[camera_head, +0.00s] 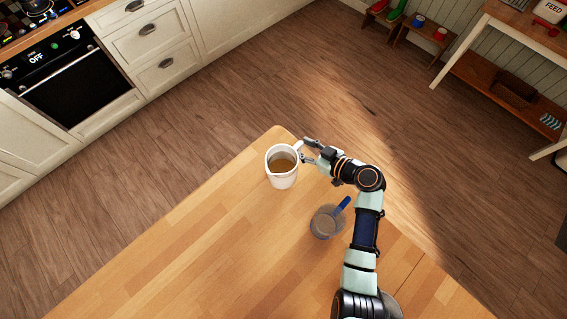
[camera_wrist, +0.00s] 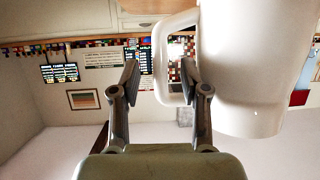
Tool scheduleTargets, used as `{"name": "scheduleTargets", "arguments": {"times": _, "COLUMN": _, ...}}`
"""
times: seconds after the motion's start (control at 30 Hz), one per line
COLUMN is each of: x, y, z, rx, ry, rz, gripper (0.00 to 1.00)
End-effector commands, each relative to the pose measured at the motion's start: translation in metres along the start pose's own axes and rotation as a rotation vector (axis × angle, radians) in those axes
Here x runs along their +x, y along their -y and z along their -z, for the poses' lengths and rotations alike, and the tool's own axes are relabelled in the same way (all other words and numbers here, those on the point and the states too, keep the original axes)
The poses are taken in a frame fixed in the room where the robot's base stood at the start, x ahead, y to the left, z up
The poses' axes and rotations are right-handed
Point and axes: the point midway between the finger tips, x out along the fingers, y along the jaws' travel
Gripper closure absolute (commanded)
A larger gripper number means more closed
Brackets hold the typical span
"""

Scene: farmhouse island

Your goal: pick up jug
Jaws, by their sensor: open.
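The white jug (camera_head: 282,176) stands upright near the far corner of the wooden island top, with brownish liquid inside. Its handle points right, toward my gripper (camera_head: 306,151). In the wrist view the jug (camera_wrist: 250,70) fills the upper right, and its handle (camera_wrist: 160,65) reaches in front of my gripper (camera_wrist: 160,80). My gripper's fingers are open, apart on the two sides of the handle's outer bar. I cannot tell whether either finger touches it.
A greyish round container (camera_head: 322,226) with a blue handle or utensil stands on the island (camera_head: 200,260), near the jug and beside my arm. The island's far corner and edge lie close behind the jug. The island's left side is clear.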

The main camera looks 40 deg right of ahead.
Motion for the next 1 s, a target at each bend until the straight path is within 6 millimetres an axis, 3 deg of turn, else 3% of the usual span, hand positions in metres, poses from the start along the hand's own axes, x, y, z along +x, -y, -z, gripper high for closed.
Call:
{"name": "scheduleTargets", "arguments": {"times": 0.27, "x": 0.0066, "y": 0.0002, "z": -0.0006, "rx": 0.0, "ry": 0.0, "rz": 0.0, "gripper": 0.55}}
{"name": "scheduleTargets", "arguments": {"times": 0.53, "x": 0.0064, "y": 0.0003, "z": -0.0007, "rx": 0.0, "ry": 0.0, "rz": 0.0, "gripper": 1.0}}
{"name": "scheduleTargets", "arguments": {"times": 1.0, "x": 0.006, "y": 0.0, "z": 0.0008, "rx": 0.0, "ry": -0.002, "rz": 0.0, "gripper": 1.0}}
